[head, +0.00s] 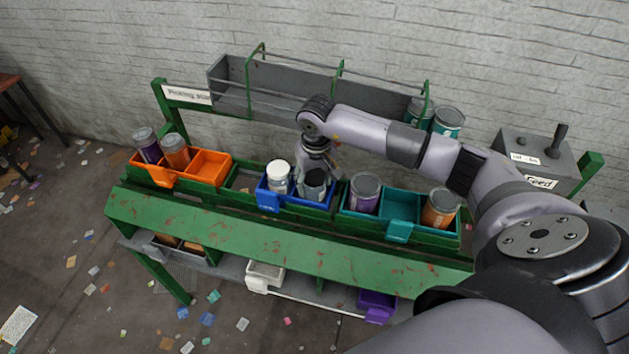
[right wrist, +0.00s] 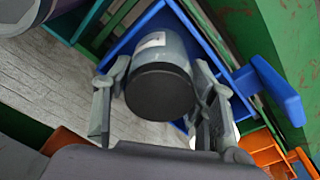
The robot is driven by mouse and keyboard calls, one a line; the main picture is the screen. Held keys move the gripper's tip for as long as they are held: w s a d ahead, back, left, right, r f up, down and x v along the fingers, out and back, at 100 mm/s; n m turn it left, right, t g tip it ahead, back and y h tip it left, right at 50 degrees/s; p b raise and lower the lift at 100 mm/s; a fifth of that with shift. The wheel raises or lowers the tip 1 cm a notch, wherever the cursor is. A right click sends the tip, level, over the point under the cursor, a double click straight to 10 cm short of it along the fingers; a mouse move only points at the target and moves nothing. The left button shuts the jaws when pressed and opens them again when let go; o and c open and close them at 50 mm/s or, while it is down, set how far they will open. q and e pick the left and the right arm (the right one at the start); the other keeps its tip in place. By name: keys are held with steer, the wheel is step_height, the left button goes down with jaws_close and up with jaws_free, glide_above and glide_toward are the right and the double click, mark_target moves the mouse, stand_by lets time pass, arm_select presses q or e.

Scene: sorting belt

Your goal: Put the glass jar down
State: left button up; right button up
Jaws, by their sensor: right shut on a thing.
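The glass jar (head: 315,188), grey with a dark round end, is in my right gripper (head: 316,170). In the right wrist view the fingers of the right gripper (right wrist: 158,95) lie on both sides of the jar (right wrist: 160,62), shut on it. The jar is at the right compartment of the blue bin (head: 295,200); the blue bin also shows behind it in the right wrist view (right wrist: 280,92). Whether its base touches the bin floor is hidden. My left gripper is not in view.
A white-lidded jar (head: 278,175) stands in the blue bin's left compartment. An orange bin (head: 207,170) with two jars is to the left. A teal bin (head: 400,208) with a purple can and an orange can is to the right. A grey shelf (head: 290,80) runs behind.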

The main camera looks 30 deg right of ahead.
steer(key=shift+s+f+b, duration=0.4)
steer(key=shift+s+f, duration=0.05)
steer(key=shift+f, duration=0.25)
steer(key=o, duration=0.8)
steer(key=shift+a, duration=0.1)
steer(key=o, duration=0.4)
steer(key=shift+w+f, duration=0.2)
steer(key=shift+w, duration=0.05)
steer(key=shift+o, duration=0.2)
steer(key=shift+r, duration=0.1)
steer(key=shift+r, duration=0.1)
steer(key=shift+w+r+p, duration=0.1)
steer(key=shift+r+p, duration=0.45)
steer(key=shift+p, duration=0.2)
steer(key=r+b, duration=0.1)
steer(key=r, duration=0.2)
steer(key=r+b, duration=0.1)
steer(key=r, duration=0.7)
steer(key=shift+s+b, duration=0.3)
steer(key=shift+b, duration=0.1)
steer(key=shift+s+r, duration=0.1)
steer(key=shift+r, duration=0.55)
